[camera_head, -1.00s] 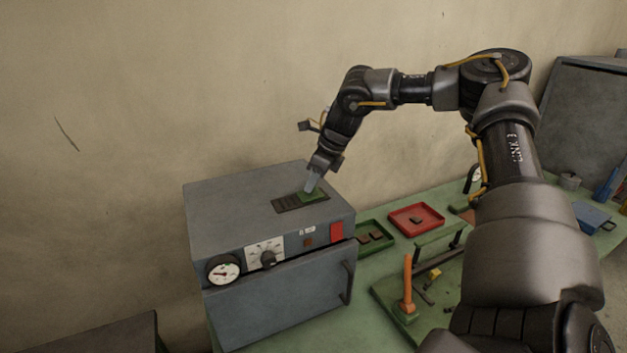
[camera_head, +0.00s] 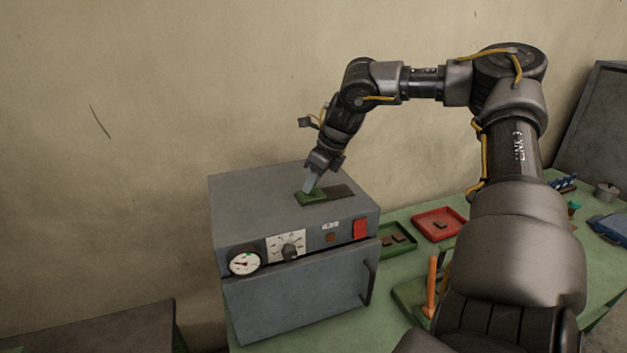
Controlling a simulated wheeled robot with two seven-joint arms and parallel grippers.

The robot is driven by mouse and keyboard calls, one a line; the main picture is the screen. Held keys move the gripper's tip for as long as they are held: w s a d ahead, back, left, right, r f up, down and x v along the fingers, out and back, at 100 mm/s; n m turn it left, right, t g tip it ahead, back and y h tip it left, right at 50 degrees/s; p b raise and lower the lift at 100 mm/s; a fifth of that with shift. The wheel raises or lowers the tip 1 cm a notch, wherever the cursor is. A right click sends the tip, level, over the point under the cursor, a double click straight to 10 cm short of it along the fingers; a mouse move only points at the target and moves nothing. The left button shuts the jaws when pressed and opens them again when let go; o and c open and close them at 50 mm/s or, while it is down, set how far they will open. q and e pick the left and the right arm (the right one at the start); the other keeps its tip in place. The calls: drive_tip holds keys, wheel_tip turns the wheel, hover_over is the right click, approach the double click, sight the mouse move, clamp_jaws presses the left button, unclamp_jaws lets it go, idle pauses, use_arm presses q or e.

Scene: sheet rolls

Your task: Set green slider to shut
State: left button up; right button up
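The green slider (camera_head: 311,198) sits at the left end of a dark vent strip (camera_head: 341,191) on top of the grey oven-like box (camera_head: 240,203). The strip lies bare to the right of the slider. My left gripper is not in view.
The box front has a round gauge (camera_head: 245,262), a dial (camera_head: 290,252), a red patch (camera_head: 360,229) and a door handle (camera_head: 368,283). Green (camera_head: 398,251) and red (camera_head: 422,223) trays lie to its right. An orange upright handle (camera_head: 432,287) stands nearer. My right arm covers much of the table.

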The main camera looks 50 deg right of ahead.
drive_tip(key=o, duration=0.3)
drive_tip(key=shift+w+a, duration=0.1)
drive_tip(key=shift+w, duration=0.05)
drive_tip(key=shift+s+r, duration=0.25)
drive_tip(key=shift+r, duration=0.05)
drive_tip(key=shift+b+v, duration=1.45)
drive_tip(key=shift+v, duration=3.65)
drive_tip(key=shift+f, duration=0.1)
